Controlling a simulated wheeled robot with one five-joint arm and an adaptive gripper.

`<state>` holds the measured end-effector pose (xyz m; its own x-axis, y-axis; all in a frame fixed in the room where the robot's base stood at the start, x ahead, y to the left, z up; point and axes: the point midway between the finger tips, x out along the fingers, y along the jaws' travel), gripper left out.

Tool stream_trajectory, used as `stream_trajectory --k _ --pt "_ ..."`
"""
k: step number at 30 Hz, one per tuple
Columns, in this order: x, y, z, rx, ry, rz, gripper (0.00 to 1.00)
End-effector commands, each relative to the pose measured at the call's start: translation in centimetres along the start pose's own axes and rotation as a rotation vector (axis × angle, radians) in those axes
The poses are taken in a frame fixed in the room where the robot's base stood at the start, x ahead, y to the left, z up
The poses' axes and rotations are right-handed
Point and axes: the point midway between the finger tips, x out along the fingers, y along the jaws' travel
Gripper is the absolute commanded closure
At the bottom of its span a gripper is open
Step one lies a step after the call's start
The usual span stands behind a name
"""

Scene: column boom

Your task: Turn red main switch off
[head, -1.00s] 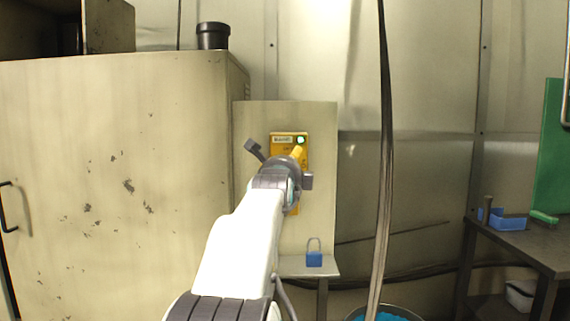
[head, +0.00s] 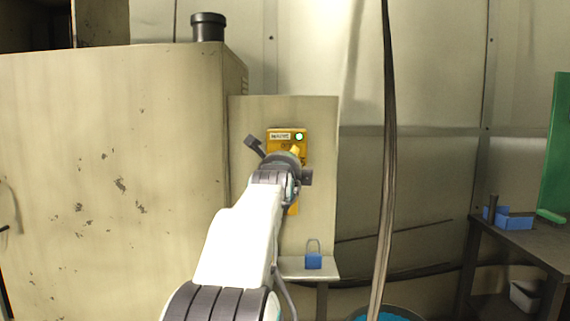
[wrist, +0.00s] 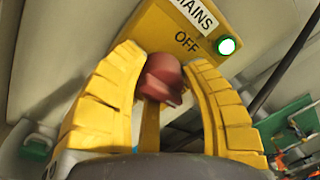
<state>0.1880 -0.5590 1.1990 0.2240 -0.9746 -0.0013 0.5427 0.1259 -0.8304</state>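The red main switch knob (wrist: 162,80) shows in the wrist view, in front of a yellow switch box (wrist: 175,32) lettered "MAINS" and "OFF". The yellow fingers of my gripper (wrist: 168,62) stand apart on both sides of the knob. The left fingertip is close to or touching it; a narrow gap shows at the right one. A green lamp (wrist: 227,46) glows on the box. In the head view, the box (head: 286,135) and its lit lamp (head: 299,136) show above my gripper (head: 294,151), which hides the knob.
The box is on a pale panel (head: 320,190). A blue padlock (head: 313,259) stands on a small shelf (head: 290,268) below. A large cabinet (head: 110,150) is close on the left. A dark hanging cable (head: 388,150) is to the right, and a workbench (head: 520,250) farther right.

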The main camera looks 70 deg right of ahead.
Motion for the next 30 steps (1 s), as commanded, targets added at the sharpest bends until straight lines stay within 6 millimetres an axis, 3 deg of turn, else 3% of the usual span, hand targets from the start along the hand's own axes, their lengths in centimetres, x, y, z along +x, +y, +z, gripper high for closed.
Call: stream_trajectory --k 10,20,30 --pt "-0.03 -0.13 0.15 0.000 -0.003 -0.004 0.93" --pt "-0.05 -0.03 0.14 -0.053 -0.010 -0.012 0.94" --pt "-0.10 0.03 0.24 -0.291 -0.022 -0.037 0.94"
